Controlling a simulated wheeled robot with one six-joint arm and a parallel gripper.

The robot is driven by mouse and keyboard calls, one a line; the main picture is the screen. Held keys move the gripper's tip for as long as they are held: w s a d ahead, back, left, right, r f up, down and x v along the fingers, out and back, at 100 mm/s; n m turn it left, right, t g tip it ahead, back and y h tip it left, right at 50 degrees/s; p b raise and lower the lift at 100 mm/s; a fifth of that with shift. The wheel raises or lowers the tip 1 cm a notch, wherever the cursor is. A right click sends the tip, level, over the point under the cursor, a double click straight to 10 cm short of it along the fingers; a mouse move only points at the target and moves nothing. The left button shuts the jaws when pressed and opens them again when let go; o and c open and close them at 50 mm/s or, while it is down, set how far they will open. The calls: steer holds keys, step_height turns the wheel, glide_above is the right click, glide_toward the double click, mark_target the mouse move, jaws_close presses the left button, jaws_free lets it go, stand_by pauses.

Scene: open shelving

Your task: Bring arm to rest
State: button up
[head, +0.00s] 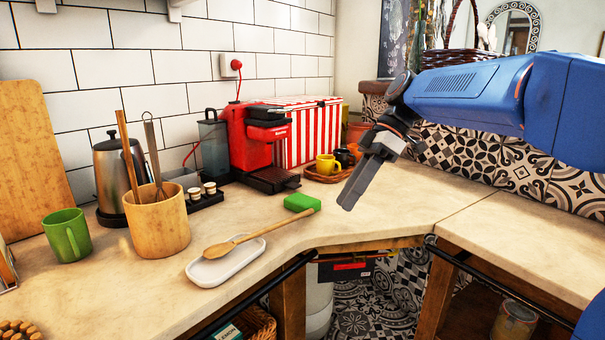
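My gripper (364,180) hangs at the end of my blue arm, right of the middle of the head view. It points down and to the left, above the front edge of the counter (395,195) near its inner corner. The grey fingers appear side-on and overlap, so I cannot tell whether they are open or shut. No object shows at the fingertips. The green sponge (302,203) lies on the counter just left of the fingertips, apart from them in the picture.
A wooden spoon (260,236) lies across a white spoon rest (213,270). A utensil pot (157,222), green mug (67,236), kettle (110,170) and red coffee machine (252,140) stand left. A tray (326,178) with cups sits behind the gripper. The right counter (500,235) is bare.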

steer(key=s+d+f+m+t+h, duration=0.6)
steer(key=s+d+f+m+t, duration=0.2)
steer(key=s+d+f+m, duration=1)
steer(key=s+f, duration=0.3)
steer(key=s, duration=0.1)
steer(key=shift+s+d+h, duration=0.2)
steer(key=shift+d+h, duration=0.1)
steer(key=shift+r, duration=0.1)
